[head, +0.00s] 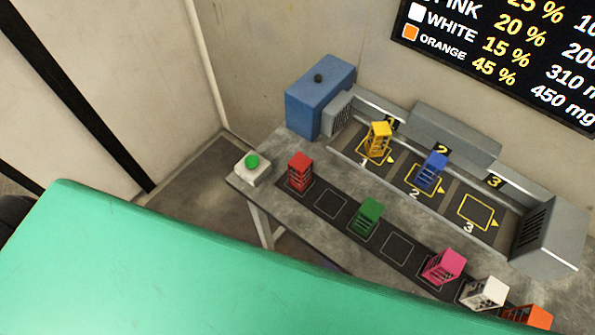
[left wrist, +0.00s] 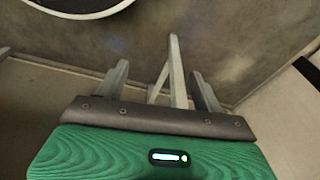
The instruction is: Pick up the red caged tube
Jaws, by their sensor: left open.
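The red caged tube (head: 300,171) stands upright in the head view. It is at the left end of the dark strip of marked squares on the grey bench, just right of a green button. My left gripper (left wrist: 158,85) shows only in the left wrist view. Its grey fingers are apart, and I see no tube between them. The red tube does not show in that view, so I cannot tell how far the gripper is from it. My right gripper is in neither view.
The green button (head: 252,161) sits on a pale box at the bench corner. A green tube (head: 370,216), pink tube (head: 443,267), white tube (head: 484,293) and orange tube (head: 528,316) share the strip. Yellow (head: 379,140) and blue (head: 431,170) tubes stand in the booth beside the blue box (head: 318,97).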

